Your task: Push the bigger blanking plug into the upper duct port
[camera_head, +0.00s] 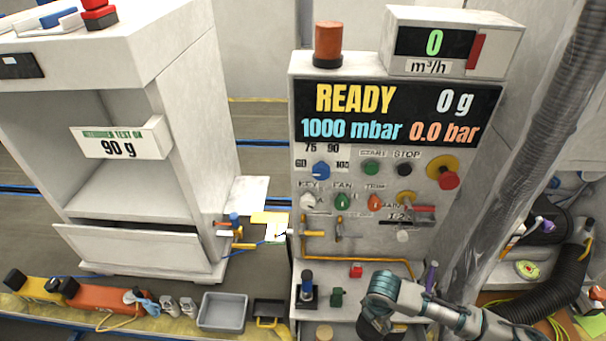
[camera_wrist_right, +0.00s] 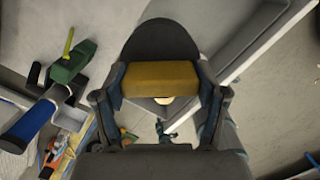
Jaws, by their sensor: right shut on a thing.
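My right gripper (camera_wrist_right: 160,95) is shut on a yellow block-shaped grip, with a dark rounded disc (camera_wrist_right: 160,38) right behind it. Together they look like the bigger blanking plug (camera_wrist_right: 160,78). In the head view, my right arm comes in from the lower right, and its wrist hides most of the gripper and the held plug above the console's lower shelf. I cannot make out the upper duct port with certainty in either view. My left gripper is not in view.
The grey console (camera_head: 385,165) with its READY screen stands behind my right arm. A clear ribbed duct (camera_head: 520,150) and black hose (camera_head: 550,282) crowd the right. A grey tray (camera_head: 222,325) lies left.

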